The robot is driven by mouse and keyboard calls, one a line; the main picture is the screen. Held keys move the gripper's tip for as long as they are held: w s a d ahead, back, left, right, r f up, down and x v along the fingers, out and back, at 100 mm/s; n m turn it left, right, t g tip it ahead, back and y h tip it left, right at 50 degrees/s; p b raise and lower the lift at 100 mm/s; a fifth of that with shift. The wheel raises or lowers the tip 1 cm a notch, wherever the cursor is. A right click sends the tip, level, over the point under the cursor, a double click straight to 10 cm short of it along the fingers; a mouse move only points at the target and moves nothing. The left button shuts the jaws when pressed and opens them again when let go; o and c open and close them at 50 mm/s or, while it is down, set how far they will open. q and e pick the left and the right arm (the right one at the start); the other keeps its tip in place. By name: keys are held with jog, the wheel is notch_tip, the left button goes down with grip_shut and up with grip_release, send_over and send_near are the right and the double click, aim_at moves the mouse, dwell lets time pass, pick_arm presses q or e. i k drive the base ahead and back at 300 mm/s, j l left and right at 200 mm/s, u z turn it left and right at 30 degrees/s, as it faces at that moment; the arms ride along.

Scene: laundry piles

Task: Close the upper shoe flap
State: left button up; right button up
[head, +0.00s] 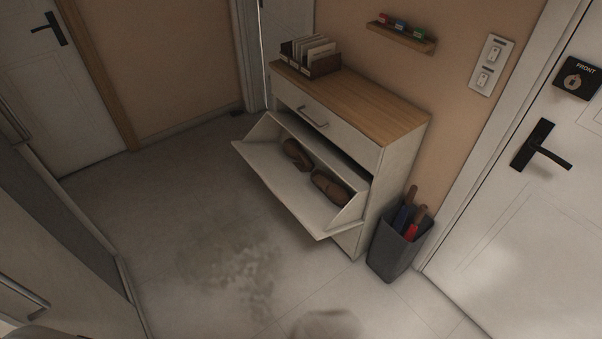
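The shoe cabinet (396,160) is white with a wooden top and stands against the beige wall. Its upper shoe flap (281,190) is tilted open toward the room. A pair of brown shoes rests inside it, one shoe (297,154) to the left and one (331,188) to the right. Above the flap is a shut drawer (326,120) with a bar handle. Neither of my grippers shows in the head view.
A letter holder (310,58) stands on the cabinet top. A dark bin (397,247) with umbrellas stands at the cabinet's right, beside the white front door (535,215). A small shelf (401,36) hangs above. The tiled floor (170,215) before the flap is clear.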

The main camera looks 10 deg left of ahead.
aim_at(261, 148)
jog(key=i+z, duration=0.25)
jog(key=i, duration=0.2)
jog(key=i+z, duration=0.25)
jog(key=i, duration=0.25)
